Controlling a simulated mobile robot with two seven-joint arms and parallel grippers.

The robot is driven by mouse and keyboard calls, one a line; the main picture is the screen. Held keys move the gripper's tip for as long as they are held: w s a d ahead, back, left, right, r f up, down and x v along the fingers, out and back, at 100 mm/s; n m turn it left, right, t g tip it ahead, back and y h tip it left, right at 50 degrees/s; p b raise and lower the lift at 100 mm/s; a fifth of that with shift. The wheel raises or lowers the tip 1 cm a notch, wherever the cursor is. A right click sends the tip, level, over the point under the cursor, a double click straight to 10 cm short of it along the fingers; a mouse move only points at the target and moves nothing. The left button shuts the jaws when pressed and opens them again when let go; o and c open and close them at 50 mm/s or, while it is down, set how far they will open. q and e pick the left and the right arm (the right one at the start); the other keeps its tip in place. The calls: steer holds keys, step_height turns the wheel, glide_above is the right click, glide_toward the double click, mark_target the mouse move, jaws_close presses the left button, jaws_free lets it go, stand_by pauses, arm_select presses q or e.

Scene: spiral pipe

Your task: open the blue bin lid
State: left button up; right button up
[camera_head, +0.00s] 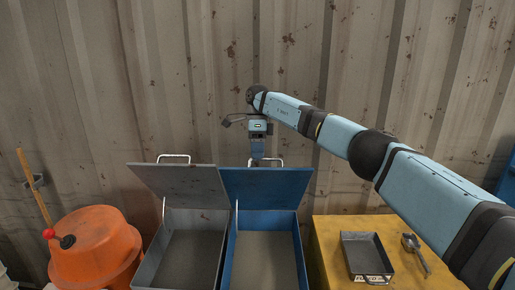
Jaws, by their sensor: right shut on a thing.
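The blue bin (230,262) stands in the middle of the camera_head view, with its inside showing. Its blue lid (266,188) is raised and leans back toward the wall. A pale handle (280,161) sits at the lid's top edge. My right arm reaches in from the right, and my right gripper (257,159) points down at that handle and is shut on it. The fingertips are small and partly hidden behind the lid's top edge. My left gripper is not in view.
A grey bin (150,266) with its lid (180,184) also raised stands directly left of the blue bin. An orange mixer drum (98,250) is farther left. A yellow table (328,250) at right holds a dark tray (366,254) and a scoop (416,252). A corrugated wall stands behind.

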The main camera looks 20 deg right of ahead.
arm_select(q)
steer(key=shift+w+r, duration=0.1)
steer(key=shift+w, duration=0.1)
arm_select(e)
steer(key=shift+d+f, duration=0.1)
steer(key=shift+f, duration=0.1)
stand_by(0.3)
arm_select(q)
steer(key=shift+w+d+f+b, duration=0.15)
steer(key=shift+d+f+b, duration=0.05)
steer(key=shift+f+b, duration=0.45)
arm_select(e)
steer(key=a+v, duration=0.1)
steer(key=v, duration=0.6)
steer(key=shift+d+r, duration=0.45)
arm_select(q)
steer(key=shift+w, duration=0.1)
arm_select(e)
steer(key=shift+w, duration=0.1)
